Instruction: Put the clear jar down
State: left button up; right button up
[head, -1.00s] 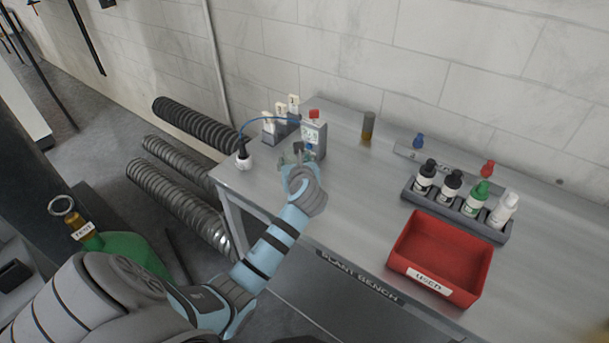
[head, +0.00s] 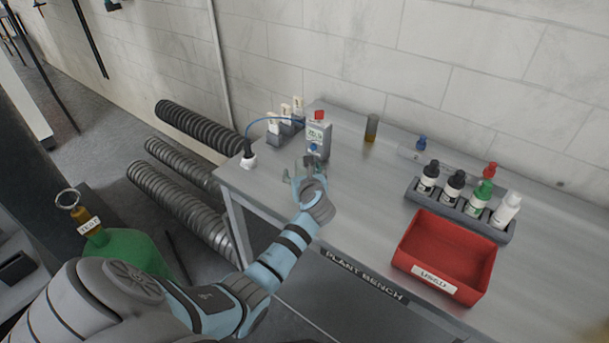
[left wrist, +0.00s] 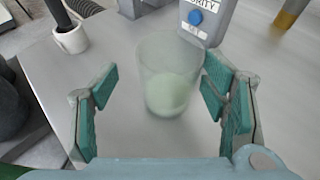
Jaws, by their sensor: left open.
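The clear jar (left wrist: 168,80) stands on the bench between the fingers of my left gripper (left wrist: 165,105) in the left wrist view. It looks see-through with a pale greenish content or base. The left gripper is open, with a gap between its teal pads and the jar on either side. In the head view my left gripper (head: 308,170) is low over the bench, in front of the grey meter (head: 318,138); the jar is hardly visible there. The meter's blue button also shows in the left wrist view (left wrist: 196,17). My right gripper is in neither view.
A white-based probe (head: 248,162) with a blue cable stands at the bench's left corner. An amber vial (head: 371,128) stands behind to the right. A bottle rack (head: 411,192) and a red bin (head: 408,236) sit at right. Bare bench (head: 370,180) lies between.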

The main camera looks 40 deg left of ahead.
pick_arm(q)
jog(key=shift+d+r, duration=0.1)
jog(key=shift+d, duration=0.2)
jog(key=p+v, duration=0.1)
jog(key=v, duration=1)
jog(key=shift+s, duration=0.15)
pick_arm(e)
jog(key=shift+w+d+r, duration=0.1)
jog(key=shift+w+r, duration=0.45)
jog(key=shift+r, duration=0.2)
pick_arm(q)
jog(key=shift+r, duration=0.1)
jog(key=shift+r, duration=0.1)
